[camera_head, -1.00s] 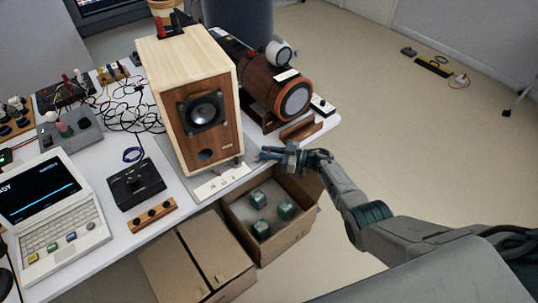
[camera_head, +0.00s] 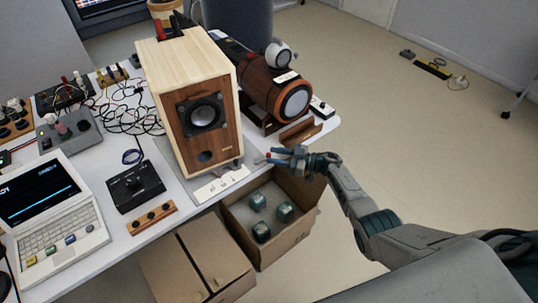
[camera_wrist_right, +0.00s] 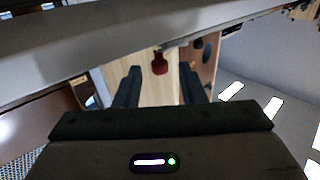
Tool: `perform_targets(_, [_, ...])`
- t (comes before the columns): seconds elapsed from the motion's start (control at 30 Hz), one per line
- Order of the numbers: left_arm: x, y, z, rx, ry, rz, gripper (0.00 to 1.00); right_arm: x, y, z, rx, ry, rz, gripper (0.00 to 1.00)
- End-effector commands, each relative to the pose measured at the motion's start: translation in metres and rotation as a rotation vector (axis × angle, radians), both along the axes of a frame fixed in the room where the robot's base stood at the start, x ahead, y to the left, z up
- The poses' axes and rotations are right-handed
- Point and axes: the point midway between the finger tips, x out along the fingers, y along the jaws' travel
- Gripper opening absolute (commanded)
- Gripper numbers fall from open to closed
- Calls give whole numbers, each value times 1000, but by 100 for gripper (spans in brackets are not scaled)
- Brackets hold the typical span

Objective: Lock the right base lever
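The wooden loudspeaker (camera_head: 228,115) stands upright on a grey base at the table's right edge. A small dark part (camera_head: 238,161) shows at its lower right corner; I cannot tell surely if it is the right base lever. My right gripper (camera_head: 270,157) is just right of that corner, above the open box, pointing left. In the right wrist view its two dark fingers (camera_wrist_right: 160,88) are apart with nothing gripped. A red knob-like part (camera_wrist_right: 159,62) shows beyond and between them, in front of pale wood. My left gripper is not in view.
A round wooden speaker (camera_head: 268,88) lies behind, with a small wooden block (camera_head: 301,132) near the edge. Below the edge, an open cardboard box (camera_head: 292,239) holds several green cubes. A laptop (camera_head: 60,230) and black control box (camera_head: 135,186) stand left.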

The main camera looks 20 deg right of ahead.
Motion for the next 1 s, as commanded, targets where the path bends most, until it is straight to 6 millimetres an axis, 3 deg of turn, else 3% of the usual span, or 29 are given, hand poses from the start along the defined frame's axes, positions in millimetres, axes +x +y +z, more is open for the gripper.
perform_targets(0.2, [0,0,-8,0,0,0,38,-24,-40,-3,-4,0,0,37])
perform_targets(0.4, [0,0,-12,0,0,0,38,-37,-61,-1,-1,0,1,37])
perform_targets(0.83, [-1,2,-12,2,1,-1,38,-40,-66,-2,1,1,-4,36])
perform_targets(0.93, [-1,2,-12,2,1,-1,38,-44,-66,-17,7,3,-63,36])
perform_targets(1.0, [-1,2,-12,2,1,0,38,-51,-68,-42,11,8,-160,36])
